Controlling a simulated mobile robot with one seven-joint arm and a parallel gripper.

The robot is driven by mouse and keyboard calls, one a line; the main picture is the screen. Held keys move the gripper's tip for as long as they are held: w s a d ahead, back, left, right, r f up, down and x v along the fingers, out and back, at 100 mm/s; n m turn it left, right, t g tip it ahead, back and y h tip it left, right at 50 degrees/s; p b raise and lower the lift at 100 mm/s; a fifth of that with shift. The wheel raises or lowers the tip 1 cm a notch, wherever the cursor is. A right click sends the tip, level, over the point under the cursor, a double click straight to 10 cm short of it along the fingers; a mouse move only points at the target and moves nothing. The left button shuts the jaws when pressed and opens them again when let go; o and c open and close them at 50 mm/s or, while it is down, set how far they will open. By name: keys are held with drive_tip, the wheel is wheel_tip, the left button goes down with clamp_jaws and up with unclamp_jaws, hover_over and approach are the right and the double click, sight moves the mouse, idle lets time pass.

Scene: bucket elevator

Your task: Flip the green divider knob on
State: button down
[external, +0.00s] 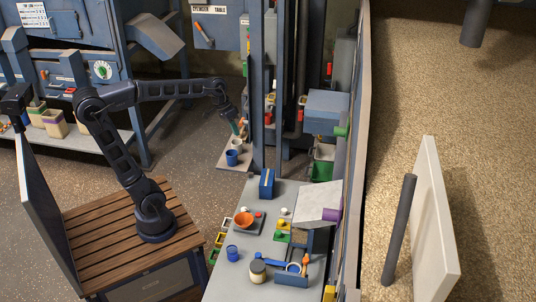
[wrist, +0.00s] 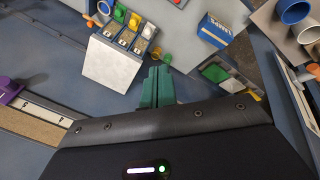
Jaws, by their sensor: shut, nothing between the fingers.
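In the external view a green knob (external: 342,131) sticks out at the right side of the blue box-shaped hood, beside the tall wall. I cannot tell which way it is set, and I cannot make it out in the wrist view. My gripper (external: 241,129) is far to its left, above the small shelf with cups and left of the blue upright post. It does not touch the knob. In the wrist view the green fingers of my gripper (wrist: 154,84) are together, with nothing between them.
A purple knob (external: 332,214) sits lower, by a pale slab (external: 318,200). A green bin (external: 321,171) stands below the blue hood (external: 326,104). The blue post (external: 256,90) stands between my gripper and the hood.

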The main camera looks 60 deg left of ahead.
drive_tip(key=w+d+r+g+h, duration=0.1)
drive_tip(key=w+d+r+h, duration=0.2)
drive_tip(key=w, duration=0.9)
drive_tip(key=w+d+g+h, duration=0.1)
drive_tip(key=w+d+h, duration=0.3)
drive_tip(key=w, duration=0.8)
drive_tip(key=w+m+h, duration=0.1)
drive_tip(key=w+h, duration=0.4)
drive_tip(key=w, duration=1.3)
drive_tip(key=shift+d, duration=0.15)
drive_tip(key=shift+f, duration=0.1)
approach(340, 131)
drive_tip(key=w+d+f, duration=0.2)
drive_tip(key=w+d, duration=0.1)
drive_tip(key=shift+w+d+f, duration=0.1)
drive_tip(key=shift+w+d, duration=0.1)
drive_tip(key=shift+d, duration=0.05)
